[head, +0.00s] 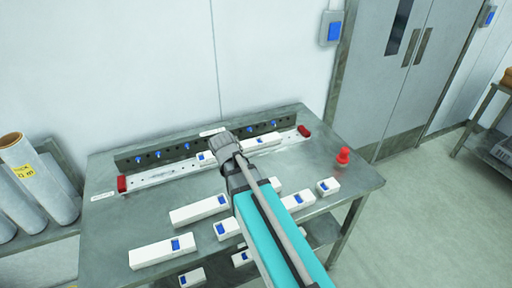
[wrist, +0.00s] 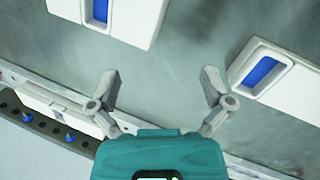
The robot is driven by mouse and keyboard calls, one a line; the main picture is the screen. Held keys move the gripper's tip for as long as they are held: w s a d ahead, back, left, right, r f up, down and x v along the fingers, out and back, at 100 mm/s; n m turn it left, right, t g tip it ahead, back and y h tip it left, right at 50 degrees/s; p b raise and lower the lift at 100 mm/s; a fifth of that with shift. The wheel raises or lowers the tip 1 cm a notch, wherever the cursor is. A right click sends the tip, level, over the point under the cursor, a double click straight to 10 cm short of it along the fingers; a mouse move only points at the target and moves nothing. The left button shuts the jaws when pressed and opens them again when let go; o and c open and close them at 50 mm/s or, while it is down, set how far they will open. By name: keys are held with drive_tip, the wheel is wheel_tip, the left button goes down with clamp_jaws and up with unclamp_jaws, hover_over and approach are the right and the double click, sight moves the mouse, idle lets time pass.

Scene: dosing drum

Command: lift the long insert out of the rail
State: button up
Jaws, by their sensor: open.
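The rail (head: 150,177) runs along the back of the steel table. A long white insert (head: 265,141) with a blue patch sits in it, right of my arm and partly hidden by it. A shorter white piece (head: 205,158) shows left of my arm. In the wrist view, my gripper (wrist: 161,82) is open and empty, its two fingers apart over bare tabletop. The rail crosses the lower part of that view, with a white insert (wrist: 50,98) in it at lower left, beside the gripper. In the head view the fingertips are hidden.
Several loose white inserts, including a long one (head: 162,252), lie on the table (head: 105,232) in front of the rail. Red blocks (head: 121,184) mark the rail ends. A red knob (head: 343,157) stands at the right. A row of blue pins lines the strip behind.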

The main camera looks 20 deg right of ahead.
sight(240, 145)
drive_tip(key=w+n+h+b, duration=0.1)
drive_tip(key=w+n+h, duration=0.1)
drive_tip(key=w, duration=0.2)
drive_tip(key=w+n+h+b, duration=0.1)
drive_tip(key=w+n+h, duration=0.1)
drive_tip(key=w+n, duration=0.1)
drive_tip(key=w+d+n+h+b, duration=0.1)
drive_tip(key=w+n+h, duration=0.1)
drive_tip(key=w, duration=0.3)
drive_tip(key=shift+w+r+n+b, duration=0.25)
drive_tip(key=shift+r+n+b, duration=0.1)
drive_tip(key=shift+n, duration=0.25)
drive_tip(key=w+r+n+h, duration=0.1)
drive_tip(key=w, duration=0.1)
drive_tip(key=w+a+r+n+h+b, duration=0.1)
drive_tip(key=w+n, duration=0.1)
drive_tip(key=w, duration=0.1)
drive_tip(key=w+a+r+n+h+b, duration=0.1)
drive_tip(key=w+n+h, duration=0.1)
drive_tip(key=shift+w+a+t, duration=0.15)
drive_tip(key=shift+a+t, duration=0.05)
drive_tip(key=shift+t, duration=0.1)
drive_tip(key=shift+w+a+r+n, duration=0.15)
drive_tip(key=shift+r+n, duration=0.15)
drive_tip(key=shift+n, duration=0.1)
drive_tip(key=b+x, duration=0.3)
drive_tip(key=x, duration=0.4)
drive_tip(key=shift+d+f, duration=0.2)
drive_tip(key=shift+d, duration=0.6)
